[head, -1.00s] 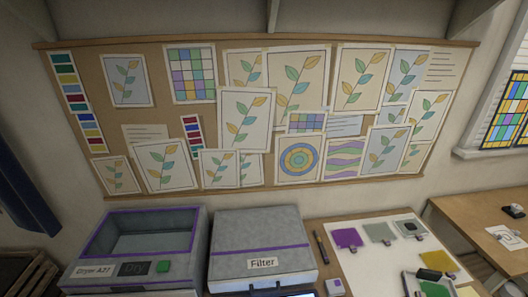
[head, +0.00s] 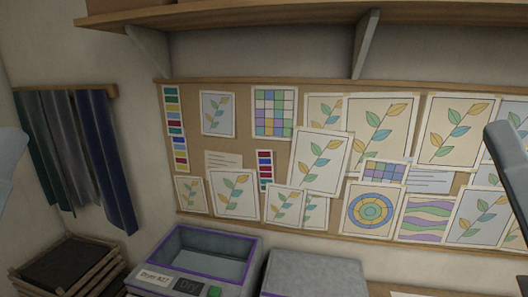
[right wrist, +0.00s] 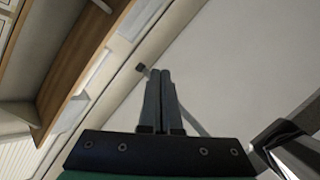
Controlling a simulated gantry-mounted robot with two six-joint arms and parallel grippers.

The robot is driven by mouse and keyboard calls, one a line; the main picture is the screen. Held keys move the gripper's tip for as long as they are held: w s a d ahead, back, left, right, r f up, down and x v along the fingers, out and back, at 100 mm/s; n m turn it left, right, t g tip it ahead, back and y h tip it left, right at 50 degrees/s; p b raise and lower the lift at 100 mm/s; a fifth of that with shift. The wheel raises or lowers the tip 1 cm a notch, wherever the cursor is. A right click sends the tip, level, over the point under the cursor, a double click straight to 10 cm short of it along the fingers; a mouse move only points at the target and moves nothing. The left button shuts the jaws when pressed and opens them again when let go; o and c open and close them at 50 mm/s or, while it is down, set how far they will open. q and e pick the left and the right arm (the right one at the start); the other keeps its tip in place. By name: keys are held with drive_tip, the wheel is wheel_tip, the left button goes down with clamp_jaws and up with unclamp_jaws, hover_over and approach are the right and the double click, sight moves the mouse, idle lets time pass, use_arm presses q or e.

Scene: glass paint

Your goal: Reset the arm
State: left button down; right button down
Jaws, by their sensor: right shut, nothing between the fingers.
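My right gripper (right wrist: 160,74) shows in the right wrist view with its two dark fingers together and nothing between them. It points towards a pale plain surface and is clear of any object. In the head view, a grey part of my right arm (head: 508,158) is raised at the right edge, in front of the pinboard. A pale part of my left arm (head: 8,160) shows at the left edge. My left gripper is out of view.
A dryer box (head: 200,262) with purple trim and a grey box (head: 315,275) stand below the pinboard (head: 230,145). Stacked wooden frames (head: 65,270) are at the lower left, under hanging dark cloths (head: 105,150). A wooden shelf (head: 270,20) runs above.

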wheel_tip(320, 180, up, 12)
drive_tip(key=s+n+p, duration=0.1)
drive_tip(key=n+p, duration=0.7)
drive_tip(key=p, duration=0.4)
drive_tip(key=shift+r+n+y, duration=0.25)
drive_tip(key=shift+n+y, duration=0.05)
drive_tip(key=shift+s, duration=0.1)
